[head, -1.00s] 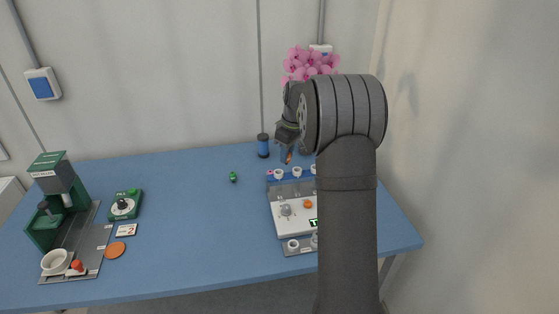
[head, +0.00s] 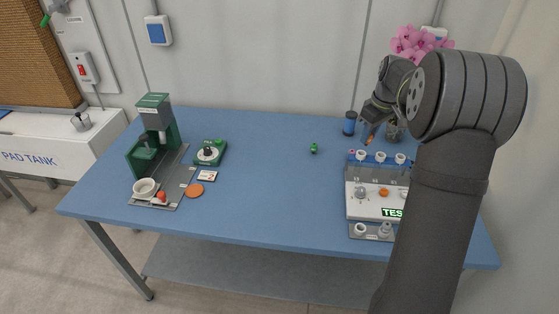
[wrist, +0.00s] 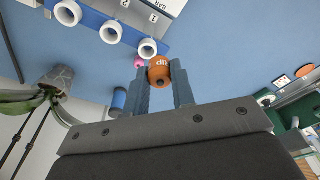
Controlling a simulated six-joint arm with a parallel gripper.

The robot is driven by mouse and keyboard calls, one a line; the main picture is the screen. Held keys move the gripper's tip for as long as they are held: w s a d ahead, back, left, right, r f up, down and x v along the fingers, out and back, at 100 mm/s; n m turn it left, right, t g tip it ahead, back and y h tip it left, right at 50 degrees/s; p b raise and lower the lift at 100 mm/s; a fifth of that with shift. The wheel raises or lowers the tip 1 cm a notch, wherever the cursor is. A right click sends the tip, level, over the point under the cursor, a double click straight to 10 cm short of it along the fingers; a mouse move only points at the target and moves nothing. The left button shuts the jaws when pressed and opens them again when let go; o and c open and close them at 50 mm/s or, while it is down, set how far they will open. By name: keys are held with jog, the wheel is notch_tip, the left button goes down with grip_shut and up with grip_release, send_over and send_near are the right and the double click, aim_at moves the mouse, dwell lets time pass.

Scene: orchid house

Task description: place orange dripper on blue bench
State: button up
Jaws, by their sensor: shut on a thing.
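My gripper (wrist: 161,88) is shut on the orange dripper (wrist: 159,71), which sits between the two fingertips in the wrist view. In the head view my gripper (head: 372,123) is at the back right, with a small orange part of the dripper (head: 371,137) showing below it. It appears above the blue bench (head: 265,170), just behind the white test rig; the exact gap to the bench is hard to tell. The bench top is broad and blue.
The test rig (head: 364,209) with white cups stands right. A dark blue cylinder (head: 349,123) and potted pink orchid (head: 418,42) are close to my gripper. A small green item (head: 314,148) lies mid-bench. A green press (head: 155,125) stands left. The bench's middle is mostly clear.

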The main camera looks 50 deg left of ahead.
jog(key=s+a+f, duration=0.4)
jog(key=s+a, duration=0.1)
jog(key=a, duration=0.2)
jog(key=s+a+f, duration=0.4)
jog(key=s+a, duration=0.2)
jog(key=a, duration=0.1)
jog(key=s+a+f, duration=0.4)
jog(key=s+a, duration=0.1)
jog(key=a, duration=0.3)
jog(key=shift+s+f, duration=0.2)
jog(key=shift+s, duration=0.05)
jog(key=shift+a+f, duration=0.1)
jog(key=shift+f, duration=1.95)
jog(key=shift+f, duration=0.2)
jog(key=o, duration=1)
jog(key=shift+c, duration=0.2)
jog(key=shift+r, duration=0.1)
notch_tip(320, 180, up, 12)
jog(key=d, duration=0.1)
jog(key=shift+d, duration=0.4)
